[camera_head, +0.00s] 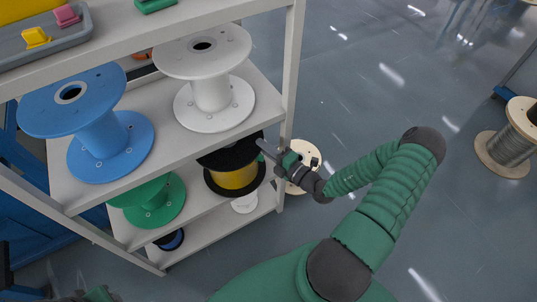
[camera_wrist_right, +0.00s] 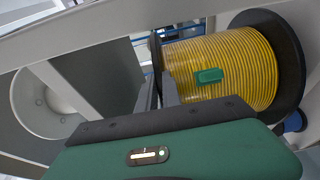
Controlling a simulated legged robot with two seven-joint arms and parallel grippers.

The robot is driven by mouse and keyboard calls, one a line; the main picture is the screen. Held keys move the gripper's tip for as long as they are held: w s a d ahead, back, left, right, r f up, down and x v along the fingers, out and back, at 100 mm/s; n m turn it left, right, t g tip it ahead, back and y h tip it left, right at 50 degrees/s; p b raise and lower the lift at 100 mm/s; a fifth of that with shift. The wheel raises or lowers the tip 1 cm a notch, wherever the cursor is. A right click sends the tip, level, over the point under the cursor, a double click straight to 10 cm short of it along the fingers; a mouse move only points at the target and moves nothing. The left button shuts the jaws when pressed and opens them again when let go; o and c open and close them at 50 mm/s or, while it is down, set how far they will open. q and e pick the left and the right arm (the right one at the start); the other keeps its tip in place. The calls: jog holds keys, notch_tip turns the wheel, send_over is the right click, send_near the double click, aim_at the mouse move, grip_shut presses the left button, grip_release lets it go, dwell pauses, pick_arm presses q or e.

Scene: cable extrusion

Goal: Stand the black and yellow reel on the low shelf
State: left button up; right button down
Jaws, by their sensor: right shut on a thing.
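The black and yellow reel (camera_head: 234,179) is in the shelf unit, below the white reel and right of the green reel. Its black flanges are above and below the yellow winding in the head view. My right gripper (camera_head: 265,148) reaches in from the right, past the shelf post. In the right wrist view, my right gripper's fingers (camera_wrist_right: 158,92) are shut on the reel's near black flange, beside the yellow winding (camera_wrist_right: 222,68). I cannot tell whether the reel touches the low shelf (camera_head: 205,222). My left gripper is not in view.
Blue (camera_head: 103,140) and white (camera_head: 212,92) reels stand on the shelf above. A green reel (camera_head: 157,203) is left of the black and yellow one. A shelf post (camera_head: 290,85) is close to my right gripper. A pale reel (camera_head: 302,160) stands on the floor behind it.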

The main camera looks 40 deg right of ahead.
aim_at(256, 136)
jog(key=shift+w+d+b, duration=0.2)
jog(key=shift+w+b, duration=0.2)
jog(key=shift+w, duration=0.45)
jog(key=shift+w+d+b, duration=0.15)
jog(key=shift+w+b, duration=0.25)
jog(key=shift+w, duration=0.4)
jog(key=shift+w+d+b, duration=0.2)
jog(key=shift+w+b, duration=0.2)
jog(key=shift+w, duration=0.45)
notch_tip(256, 136, down, 2)
jog(key=shift+f, duration=0.25)
jog(key=shift+s+f, duration=0.1)
jog(key=shift+f, duration=0.05)
jog(key=c, duration=1.5)
grip_release()
jog(key=shift+o, duration=0.2)
